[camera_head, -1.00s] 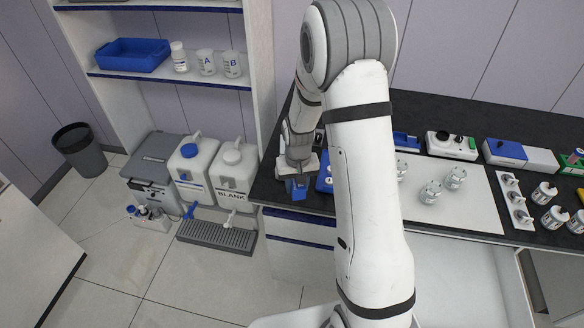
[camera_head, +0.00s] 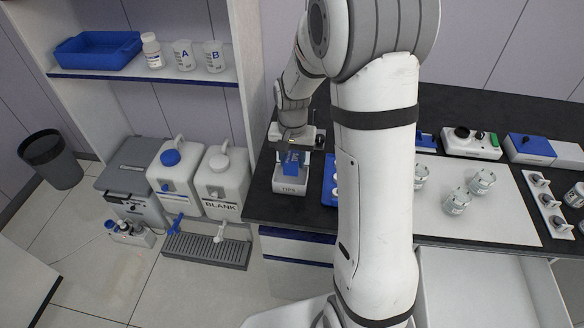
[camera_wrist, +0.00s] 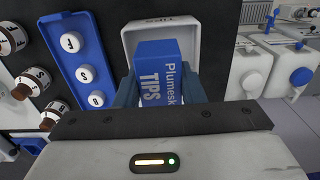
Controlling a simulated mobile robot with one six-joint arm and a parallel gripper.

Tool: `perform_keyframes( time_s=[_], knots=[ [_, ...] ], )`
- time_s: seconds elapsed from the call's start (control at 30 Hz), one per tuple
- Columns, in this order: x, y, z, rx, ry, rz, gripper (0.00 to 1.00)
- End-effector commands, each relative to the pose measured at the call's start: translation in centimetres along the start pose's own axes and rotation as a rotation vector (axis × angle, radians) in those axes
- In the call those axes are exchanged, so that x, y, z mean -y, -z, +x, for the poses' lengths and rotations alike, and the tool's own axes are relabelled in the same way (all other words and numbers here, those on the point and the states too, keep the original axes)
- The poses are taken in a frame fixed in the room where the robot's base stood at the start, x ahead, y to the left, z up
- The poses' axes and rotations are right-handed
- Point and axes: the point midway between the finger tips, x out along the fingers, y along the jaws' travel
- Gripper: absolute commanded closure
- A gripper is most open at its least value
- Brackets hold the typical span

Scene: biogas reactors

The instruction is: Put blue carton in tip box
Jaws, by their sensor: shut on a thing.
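The blue carton (camera_head: 292,160), lettered "TIPS" in the wrist view (camera_wrist: 165,75), is held in my gripper (camera_head: 291,153). My gripper is shut on it, with a finger at each side (camera_wrist: 160,92). The white tip box (camera_head: 289,186), labelled "TIPS", stands on the black bench near its left front corner. It also shows in the wrist view (camera_wrist: 196,38), with the carton in front of its opening. In the head view the carton is over the box's opening. I cannot tell how far its lower end reaches inside.
A blue tray (camera_wrist: 78,60) with white-capped items stands beside the tip box. Brown bottles (camera_wrist: 35,80) stand beyond that tray. White jugs (camera_head: 217,177) stand on the floor left of the bench. Glass jars (camera_head: 457,200) stand on a white mat further right.

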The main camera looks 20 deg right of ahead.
Motion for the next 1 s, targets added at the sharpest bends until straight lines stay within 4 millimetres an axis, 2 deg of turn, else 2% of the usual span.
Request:
perform_keyframes(
  time_s=[0.3,0.7,0.73,1.0],
  knots=[
    [0.5,-0.3,3.8,0.002,-0.001,-0.013,0.86],
    [0.6,-0.3,4.5,0.0,0.0,-0.016,0.86],
    [0.6,-0.3,4.4,-0.001,0.0,-0.016,0.63],
    [0.6,-0.3,4.3,0.0,0.0,-0.016,0.42]
  ],
)
